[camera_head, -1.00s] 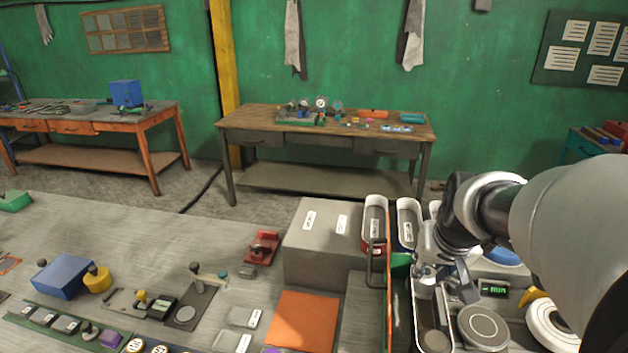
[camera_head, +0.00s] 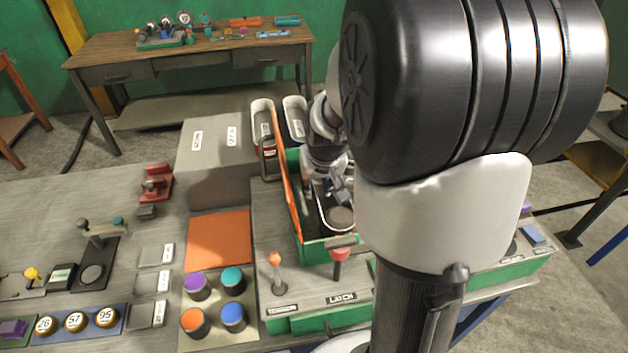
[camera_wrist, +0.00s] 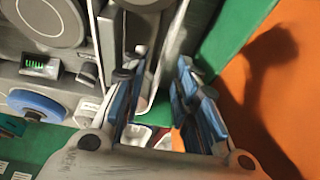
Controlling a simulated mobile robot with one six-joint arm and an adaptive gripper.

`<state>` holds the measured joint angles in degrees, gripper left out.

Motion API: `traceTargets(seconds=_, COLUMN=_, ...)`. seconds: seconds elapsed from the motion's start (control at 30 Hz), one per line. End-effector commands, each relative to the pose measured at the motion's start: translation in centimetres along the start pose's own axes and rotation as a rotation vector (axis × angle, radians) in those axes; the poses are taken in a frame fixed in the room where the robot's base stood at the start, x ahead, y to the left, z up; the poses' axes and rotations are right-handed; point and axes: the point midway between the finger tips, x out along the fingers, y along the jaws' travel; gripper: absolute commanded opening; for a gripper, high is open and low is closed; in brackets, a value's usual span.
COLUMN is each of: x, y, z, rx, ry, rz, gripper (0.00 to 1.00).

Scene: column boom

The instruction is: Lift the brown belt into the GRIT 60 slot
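My gripper (camera_head: 336,192) points down inside the green-walled bay with the orange side panel. In the wrist view its blue-padded fingers (camera_wrist: 160,100) stand apart, and I see nothing clearly held between them. A long white-edged loop with a grey disc (camera_head: 341,217) lies just below and in front of the gripper. I cannot tell whether it is the brown belt. Two white-rimmed oval slots, a left one (camera_head: 262,104) and a right one (camera_head: 295,101), stand behind the bay. Their labels are too small to read.
The orange panel (camera_head: 288,195) rises close left of the gripper, and its shadow falls on it in the wrist view. A grey block (camera_head: 207,165) stands left of the slots. Levers, a LATCH plate (camera_head: 341,298) and coloured knobs lie in front. My arm hides the right side.

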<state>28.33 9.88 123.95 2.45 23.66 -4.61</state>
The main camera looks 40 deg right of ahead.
Motion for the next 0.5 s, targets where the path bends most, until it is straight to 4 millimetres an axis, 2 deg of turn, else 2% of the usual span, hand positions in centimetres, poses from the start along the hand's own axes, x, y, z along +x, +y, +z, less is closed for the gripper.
traceTargets(seconds=0.03, x=1.2, y=-0.2, z=0.0, rx=-0.002, ry=-0.003, rz=0.0, gripper=0.28)
traceTargets(seconds=0.2, x=3.6, y=-0.3, z=-0.3, rx=0.0, ry=-0.003, rz=0.0, gripper=0.28)
traceTargets(seconds=0.3, x=4.2, y=-0.3, z=-0.3, rx=0.0, ry=-0.002, rz=0.0, gripper=0.28)
traceTargets(seconds=0.5, x=4.2, y=-0.3, z=-0.4, rx=0.0, ry=0.0, rz=0.0, gripper=0.28)
